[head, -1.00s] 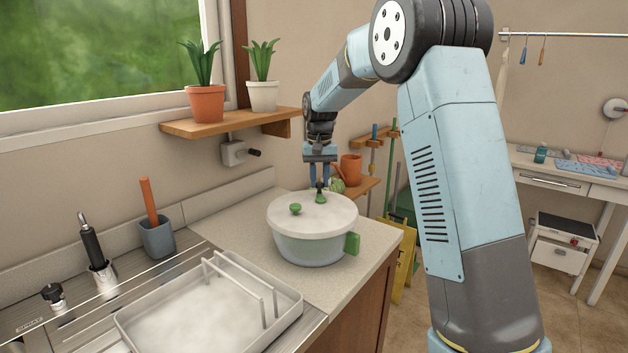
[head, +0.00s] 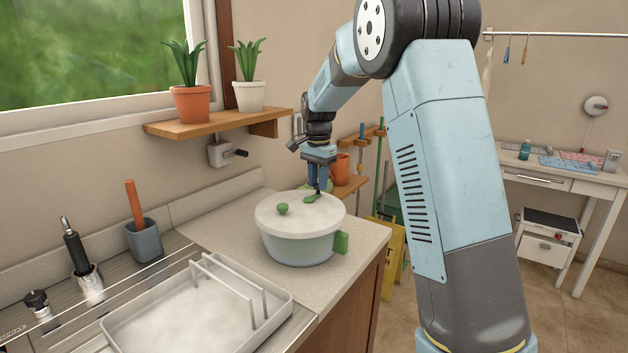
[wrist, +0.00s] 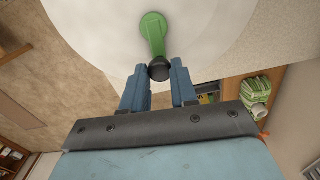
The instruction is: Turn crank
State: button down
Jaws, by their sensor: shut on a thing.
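A round pot (head: 298,248) with a pale lid (head: 268,214) and green side handles stands on the counter. My gripper (head: 319,182) points down over the lid's far right side. In the wrist view, my gripper (wrist: 159,80) has a blue finger on each side of the crank's black knob (wrist: 159,69) and is shut on it. The green crank arm (wrist: 153,33) runs away from the fingers over the lid.
A white tray (head: 281,306) with upright rails is on the metal drainer, left of the pot. A shelf (head: 215,122) with potted plants and a grey wall box (head: 222,153) are behind. An orange pot (head: 341,168) stands behind my gripper. The counter ends right of the pot.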

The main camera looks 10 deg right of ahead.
jog(key=shift+s+d+m, duration=0.1)
jog(key=shift+s+m, duration=0.05)
jog(key=shift+m, duration=0.45)
jog(key=c, duration=0.9)
grip_release()
jog(key=shift+o, duration=0.2)
notch_tip(320, 180, up, 14)
jog(key=shift+f, duration=0.15)
